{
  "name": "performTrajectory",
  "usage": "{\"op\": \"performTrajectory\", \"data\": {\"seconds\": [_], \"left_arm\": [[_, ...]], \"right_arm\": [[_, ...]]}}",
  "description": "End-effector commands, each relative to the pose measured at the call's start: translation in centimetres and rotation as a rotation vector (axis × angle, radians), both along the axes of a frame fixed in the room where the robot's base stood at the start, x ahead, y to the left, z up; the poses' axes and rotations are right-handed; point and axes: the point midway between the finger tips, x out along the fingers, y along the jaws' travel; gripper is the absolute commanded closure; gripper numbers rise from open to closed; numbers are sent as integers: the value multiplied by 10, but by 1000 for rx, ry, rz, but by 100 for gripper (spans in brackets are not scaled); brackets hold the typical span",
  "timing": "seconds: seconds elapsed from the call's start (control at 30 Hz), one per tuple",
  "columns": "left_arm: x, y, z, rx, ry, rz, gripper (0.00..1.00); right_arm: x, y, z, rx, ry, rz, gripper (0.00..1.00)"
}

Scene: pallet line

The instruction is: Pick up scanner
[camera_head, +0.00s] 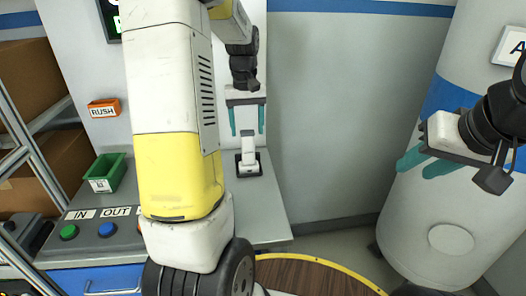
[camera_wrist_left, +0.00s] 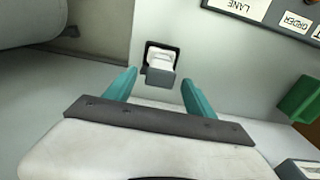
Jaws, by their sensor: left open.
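The scanner (camera_head: 248,148) is white with a dark base and stands upright in a dark holder (camera_head: 249,170) on the light grey counter. My left gripper (camera_head: 247,118) is open above the scanner, with one teal finger to each side of its upper part. In the left wrist view the scanner (camera_wrist_left: 161,62) shows ahead of the fingertips, roughly centred between them. My left gripper (camera_wrist_left: 160,85) looks empty there. My right gripper (camera_head: 413,164) is at the far right, its two teal fingers apart with nothing between them, in front of a white cylindrical body.
A green bin (camera_head: 106,173) and an orange RUSH sign (camera_head: 104,108) are at the left. A panel with IN and OUT buttons (camera_head: 106,229) is at the counter's front left. Cardboard boxes (camera_head: 50,165) sit on a rack at far left. The counter right of the scanner is clear.

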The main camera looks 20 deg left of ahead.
Motion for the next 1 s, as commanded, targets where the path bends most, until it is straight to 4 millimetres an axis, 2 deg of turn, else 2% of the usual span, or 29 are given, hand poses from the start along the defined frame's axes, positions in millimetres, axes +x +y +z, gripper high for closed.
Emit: {"op": "performTrajectory", "data": {"seconds": [0.2, 0.7, 1.0], "left_arm": [[5, 5, -20, 7, 23, 16, 36], [0, -1, -83, 7, 21, 15, 36], [1, -1, -86, 6, 20, 14, 38]], "right_arm": [[0, 0, 0, 0, 0, 0, 64], [0, 0, 0, 0, 0, 0, 64], [0, 0, 0, 0, 0, 0, 64]]}}
